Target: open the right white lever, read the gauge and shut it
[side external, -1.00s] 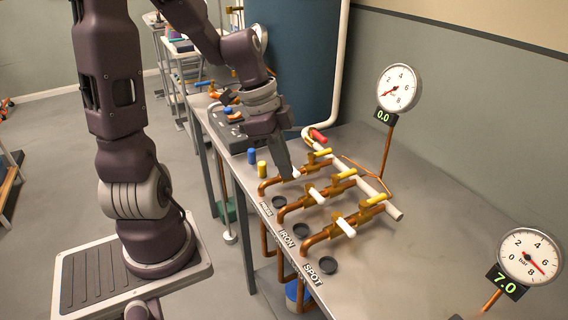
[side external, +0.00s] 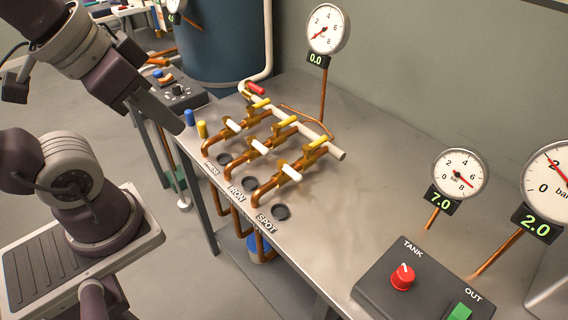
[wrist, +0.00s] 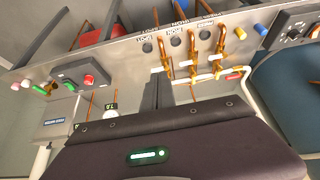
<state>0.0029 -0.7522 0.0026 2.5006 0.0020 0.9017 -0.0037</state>
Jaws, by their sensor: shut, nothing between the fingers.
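Three white levers sit on copper pipes on the bench. The right white lever (side external: 291,172), on the SPOT pipe, lies across its pipe. The middle (side external: 259,146) and left (side external: 233,125) white levers also lie across theirs. My gripper (side external: 179,127) is shut and empty, up and left of the levers, apart from them. Its dark fingers (wrist: 157,84) show in the wrist view near the pipes. A round gauge (side external: 327,30) on a copper stem behind the pipes reads 0.0. Another gauge (side external: 460,174) reads 7.0, and a third (side external: 552,178), cut by the edge, reads 2.0.
Yellow levers (side external: 318,142) and a red handle (side external: 256,89) are near the white levers. A dark box with a red knob (side external: 402,277) and a green switch (side external: 459,312) stands at the front right. The bench (side external: 330,215) between is clear.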

